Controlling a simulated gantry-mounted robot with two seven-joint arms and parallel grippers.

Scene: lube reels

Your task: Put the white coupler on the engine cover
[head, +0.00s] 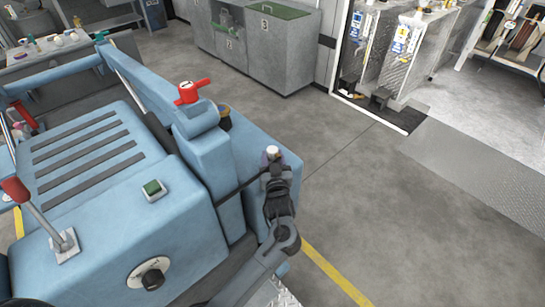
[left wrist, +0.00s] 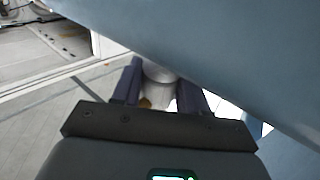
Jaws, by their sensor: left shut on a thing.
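The white coupler (head: 272,151) is a small, pale, rounded piece at the tip of my left gripper (head: 271,160), beside the right end of the blue machine. In the left wrist view the coupler (left wrist: 158,93) sits between the two dark fingers of my left gripper (left wrist: 160,85), which is shut on it. The fingers hide part of it. The engine cover (head: 95,185) looks to be the blue hood with several dark slots at the left of the head view, apart from the coupler. My right gripper is not in view.
A red valve handle (head: 190,91) stands on the blue beam. A green button box (head: 153,190) and a red-gripped lever (head: 55,230) sit on the blue body. A blue surface (left wrist: 220,50) passes close by my left gripper. Open concrete floor (head: 370,200) lies to the right.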

